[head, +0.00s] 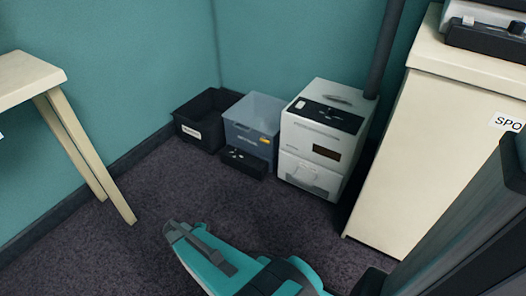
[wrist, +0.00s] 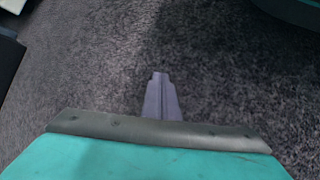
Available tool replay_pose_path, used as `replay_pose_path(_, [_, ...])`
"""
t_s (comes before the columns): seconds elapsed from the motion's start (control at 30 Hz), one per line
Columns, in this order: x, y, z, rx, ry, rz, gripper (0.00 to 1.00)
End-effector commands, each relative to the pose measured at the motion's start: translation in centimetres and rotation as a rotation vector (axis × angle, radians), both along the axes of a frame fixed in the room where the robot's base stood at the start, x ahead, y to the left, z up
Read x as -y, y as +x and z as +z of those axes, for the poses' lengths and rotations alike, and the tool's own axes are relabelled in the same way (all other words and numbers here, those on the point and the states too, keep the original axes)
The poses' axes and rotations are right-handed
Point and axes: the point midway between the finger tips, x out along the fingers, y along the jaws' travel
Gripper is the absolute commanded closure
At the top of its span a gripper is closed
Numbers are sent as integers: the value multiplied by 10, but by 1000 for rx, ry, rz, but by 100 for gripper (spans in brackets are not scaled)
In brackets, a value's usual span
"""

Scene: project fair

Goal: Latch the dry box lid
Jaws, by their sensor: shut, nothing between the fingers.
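No dry box with a lid or latch can be picked out for certain in either view. The closest candidate is a white box-shaped unit (head: 312,150) on the floor by the wall, with a black panel and a dark handle on top; I cannot tell whether it is the dry box. My gripper (wrist: 160,78) shows in the wrist view as narrow grey fingers closed together over bare carpet, with nothing in them. In the head view my teal arm reaches over the floor, well short of the white unit.
Left of the white unit stand a blue-grey bin (head: 250,130) and a black bin (head: 203,135), with a low black box (head: 245,163) in front. A cream cabinet (head: 428,150) stands right, a cream table (head: 35,75) left. The carpet between is clear.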

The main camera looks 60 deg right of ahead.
Motion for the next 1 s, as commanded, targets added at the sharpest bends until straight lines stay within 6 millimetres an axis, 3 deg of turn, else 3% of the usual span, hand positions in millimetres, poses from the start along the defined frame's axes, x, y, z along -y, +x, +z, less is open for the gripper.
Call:
replay_pose_path(0.5, [176,12,26,-263,-355,303,100])
replay_pose_path(0.7, [235,20,44,-398,-485,425,100])
replay_pose_path(1.0, [309,37,71,-622,-664,603,100])
